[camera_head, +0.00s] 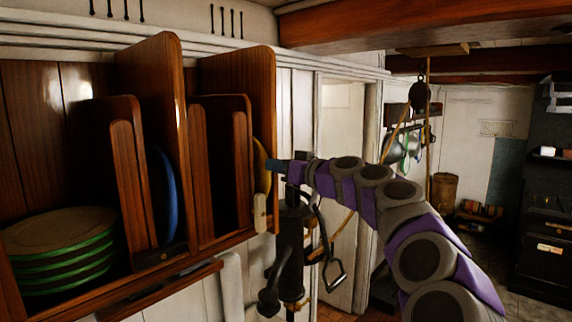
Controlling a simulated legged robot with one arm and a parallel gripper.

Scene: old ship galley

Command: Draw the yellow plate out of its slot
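The yellow plate (261,168) stands on edge in the right slot of the wooden rack (160,115). Only a narrow curved strip of it shows past the dividers, and the rest is hidden. My arm reaches in from the lower right, and the small dark end of my gripper (272,166) is at the plate's right edge. They overlap in this view, and I cannot tell whether they touch. The fingers are too small to show whether they are open or shut on the plate.
A blue plate (162,195) stands in the slot to the left. Several green-rimmed plates (62,250) lie stacked at far left. A pale peg (260,212) sits at the rack's front edge. A dark pump-like fitting (290,255) stands below my gripper. Open floor lies behind, at right.

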